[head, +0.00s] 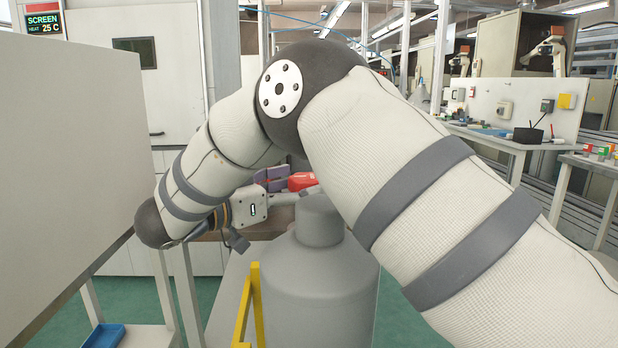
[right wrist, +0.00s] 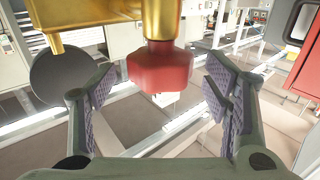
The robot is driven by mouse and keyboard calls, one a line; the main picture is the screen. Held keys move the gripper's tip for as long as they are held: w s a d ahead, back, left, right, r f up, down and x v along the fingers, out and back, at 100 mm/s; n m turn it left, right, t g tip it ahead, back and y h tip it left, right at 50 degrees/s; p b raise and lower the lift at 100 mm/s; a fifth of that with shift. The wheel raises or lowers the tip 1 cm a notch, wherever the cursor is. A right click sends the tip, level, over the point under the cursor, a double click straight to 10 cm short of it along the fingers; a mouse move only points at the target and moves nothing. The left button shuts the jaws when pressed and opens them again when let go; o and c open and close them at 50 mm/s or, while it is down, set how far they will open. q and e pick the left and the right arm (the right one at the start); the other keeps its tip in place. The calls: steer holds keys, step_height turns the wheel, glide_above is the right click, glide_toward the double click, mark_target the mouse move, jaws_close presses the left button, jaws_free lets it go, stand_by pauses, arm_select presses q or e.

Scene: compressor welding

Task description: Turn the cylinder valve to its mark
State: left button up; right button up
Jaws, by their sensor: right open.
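The grey gas cylinder (head: 318,275) stands upright at the middle of the head view, its upper part partly behind my right arm. Its red valve knob (head: 302,181) shows just above the collar. In the right wrist view the red knob (right wrist: 160,68) sits on a brass valve body (right wrist: 172,18). My right gripper (head: 284,180) is open beside the knob. In the right wrist view the knob lies between the two purple-padded fingers (right wrist: 160,95), with a gap on each side. I cannot make out a mark on the valve. My left gripper is not in view.
A yellow rail (head: 256,305) stands at the cylinder's front left. A large pale panel (head: 65,150) fills the left side. A blue tray (head: 104,336) lies low at the left. A workbench (head: 520,140) with small parts stands at the right back.

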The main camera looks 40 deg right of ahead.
steer(key=shift+d, duration=1.25)
steer(key=c, duration=1.2)
steer(key=shift+o, duration=0.2)
steer(key=n+t+p, duration=0.1)
steer(key=r+t+p, duration=0.1)
steer(key=t, duration=0.1)
steer(key=n+t+p, duration=0.1)
steer(key=shift+s+r+n+p, duration=0.3)
steer(key=shift+r, duration=0.05)
steer(key=n+t, duration=0.1)
steer(key=f+n+t+y, duration=0.1)
steer(key=t, duration=0.1)
steer(key=shift+w+f, duration=0.3)
steer(key=shift+w, duration=0.1)
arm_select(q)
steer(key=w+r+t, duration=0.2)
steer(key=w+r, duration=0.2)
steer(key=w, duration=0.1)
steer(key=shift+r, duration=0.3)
arm_select(e)
steer(key=shift+s+f, duration=0.1)
steer(key=o, duration=1.2)
steer(key=shift+c, duration=0.2)
